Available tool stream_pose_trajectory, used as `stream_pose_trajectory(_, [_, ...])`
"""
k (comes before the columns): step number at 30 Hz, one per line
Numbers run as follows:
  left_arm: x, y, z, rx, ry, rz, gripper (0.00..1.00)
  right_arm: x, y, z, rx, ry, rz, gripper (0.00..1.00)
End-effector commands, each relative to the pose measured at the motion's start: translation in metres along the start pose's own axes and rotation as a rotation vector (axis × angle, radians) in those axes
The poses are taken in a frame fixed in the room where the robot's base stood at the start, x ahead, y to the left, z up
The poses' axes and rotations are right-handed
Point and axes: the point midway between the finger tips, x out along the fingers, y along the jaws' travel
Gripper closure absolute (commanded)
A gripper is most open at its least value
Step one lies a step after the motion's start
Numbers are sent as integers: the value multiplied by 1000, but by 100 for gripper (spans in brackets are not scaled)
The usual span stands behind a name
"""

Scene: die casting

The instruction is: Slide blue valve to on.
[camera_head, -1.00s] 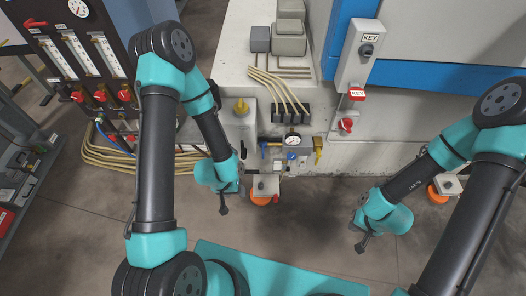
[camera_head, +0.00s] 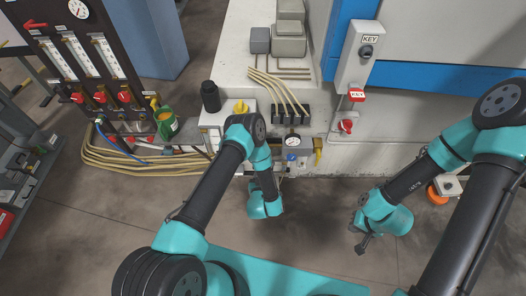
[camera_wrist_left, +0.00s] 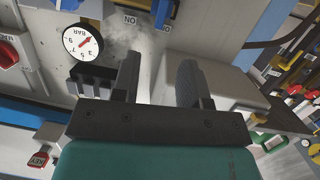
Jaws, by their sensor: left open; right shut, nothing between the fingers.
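The handle lies beyond the gap between the fingertips; I cannot tell how far away. In the head view my left fingers are hidden behind their own arm. My right gripper (camera_head: 361,246) is shut and empty, hanging over the floor at the right.
A round pressure gauge (camera_head: 292,141) sits beside the valve area and also shows in the left wrist view (camera_wrist_left: 83,43). A yellow handle (camera_head: 318,151) is right of it. Pale haze hangs near the panel.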

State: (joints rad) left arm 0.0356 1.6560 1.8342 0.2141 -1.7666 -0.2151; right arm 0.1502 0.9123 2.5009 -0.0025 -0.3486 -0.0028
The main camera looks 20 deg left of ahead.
Motion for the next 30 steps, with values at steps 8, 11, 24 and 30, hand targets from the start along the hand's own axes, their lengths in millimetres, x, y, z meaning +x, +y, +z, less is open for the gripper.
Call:
stream_pose_trajectory(8, [-16,8,15,49,214,-64,60,0,0,0,0,0,0,100])
stream_pose_trajectory(11, [-17,9,15,52,227,-68,60,0,0,0,0,0,0,100])
stream_pose_trajectory(24, [-8,8,12,50,225,-69,60,0,0,0,0,0,0,100])
stream_pose_trajectory(30, [16,6,6,49,226,-69,60,0,0,0,0,0,0,100])
